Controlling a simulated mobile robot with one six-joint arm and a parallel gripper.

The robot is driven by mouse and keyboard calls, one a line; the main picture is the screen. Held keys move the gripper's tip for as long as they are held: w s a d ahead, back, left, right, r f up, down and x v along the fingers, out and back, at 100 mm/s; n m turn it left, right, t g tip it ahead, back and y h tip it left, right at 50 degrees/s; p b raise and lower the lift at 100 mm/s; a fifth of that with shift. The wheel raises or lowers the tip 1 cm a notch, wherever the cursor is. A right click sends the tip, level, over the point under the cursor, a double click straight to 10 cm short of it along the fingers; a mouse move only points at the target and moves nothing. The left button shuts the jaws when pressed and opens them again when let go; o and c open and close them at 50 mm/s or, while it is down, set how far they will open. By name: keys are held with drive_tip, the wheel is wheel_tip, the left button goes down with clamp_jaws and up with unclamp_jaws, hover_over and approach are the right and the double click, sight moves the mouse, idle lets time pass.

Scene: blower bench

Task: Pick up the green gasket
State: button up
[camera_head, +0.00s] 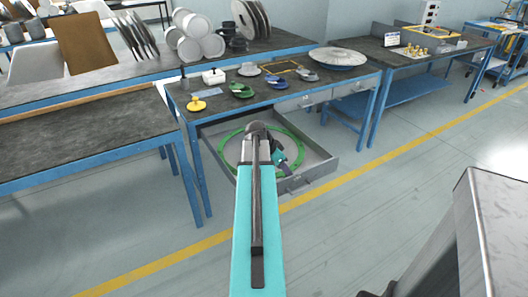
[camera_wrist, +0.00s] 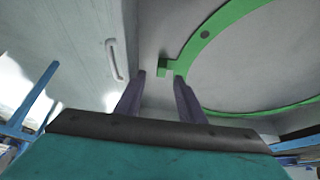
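The green gasket (camera_head: 228,141) is a large flat ring in the open grey drawer (camera_head: 317,176) under the middle bench. My arm hides part of the ring in the head view. In the wrist view the gasket (camera_wrist: 228,17) curves across the upper right, with a small square tab (camera_wrist: 162,69) on its outer left edge. My gripper (camera_wrist: 160,76) is open and empty, its two dark fingers apart. The tab shows just past the fingertips, between them in the picture. I cannot tell the height left between them. In the head view my gripper is mostly hidden by my arm.
The drawer's front wall carries a pale handle (camera_wrist: 115,60). The middle bench (camera_head: 345,84) stands above and behind the drawer, holding several small coloured parts and a round grey disc (camera_head: 338,57). The floor in front, with a yellow line (camera_head: 390,147), is clear.

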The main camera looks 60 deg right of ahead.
drive_tip(key=shift+x, duration=2.1)
clamp_jaws()
